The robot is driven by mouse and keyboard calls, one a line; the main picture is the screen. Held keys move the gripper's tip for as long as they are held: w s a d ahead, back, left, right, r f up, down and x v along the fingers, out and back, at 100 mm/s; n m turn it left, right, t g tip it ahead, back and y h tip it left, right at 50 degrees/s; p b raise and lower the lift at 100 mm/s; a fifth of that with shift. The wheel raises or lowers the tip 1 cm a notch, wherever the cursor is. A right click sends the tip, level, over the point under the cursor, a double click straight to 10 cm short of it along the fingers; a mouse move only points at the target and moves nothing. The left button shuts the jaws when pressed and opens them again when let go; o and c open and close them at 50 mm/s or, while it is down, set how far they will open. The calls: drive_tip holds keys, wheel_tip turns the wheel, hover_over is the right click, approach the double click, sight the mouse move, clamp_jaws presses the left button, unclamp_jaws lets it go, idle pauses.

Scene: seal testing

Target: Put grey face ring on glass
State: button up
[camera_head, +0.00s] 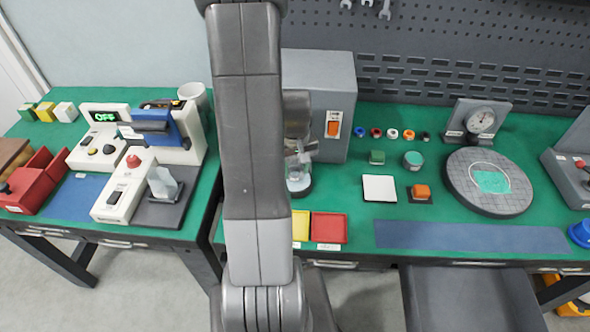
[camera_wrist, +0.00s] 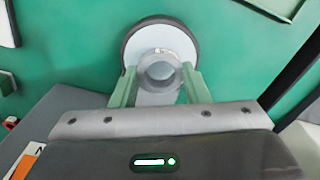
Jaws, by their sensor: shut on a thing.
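My gripper (camera_wrist: 159,72) is shut on the grey face ring (camera_wrist: 159,91), with one pale green finger on each side of it. In the wrist view the ring lies over a pale round disc with a dark rim, which looks like the glass (camera_wrist: 184,42). I cannot tell whether the ring touches the disc or hangs just above it. In the head view my gripper (camera_head: 300,150) is partly hidden behind my arm, above a round clear-looking piece (camera_head: 299,188) on the green bench. The ring itself cannot be made out there.
A grey cabinet with an orange switch (camera_head: 333,124) stands close behind my gripper. A yellow tray (camera_head: 300,226) and a red tray (camera_head: 329,228) lie in front.

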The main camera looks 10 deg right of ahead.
drive_tip(key=shift+f, duration=0.55)
drive_tip(key=shift+f, duration=0.25)
drive_tip(key=o, duration=1)
drive_tip(key=shift+r, duration=0.1)
wheel_tip(320, 180, up, 12)
drive_tip(key=shift+r, duration=0.15)
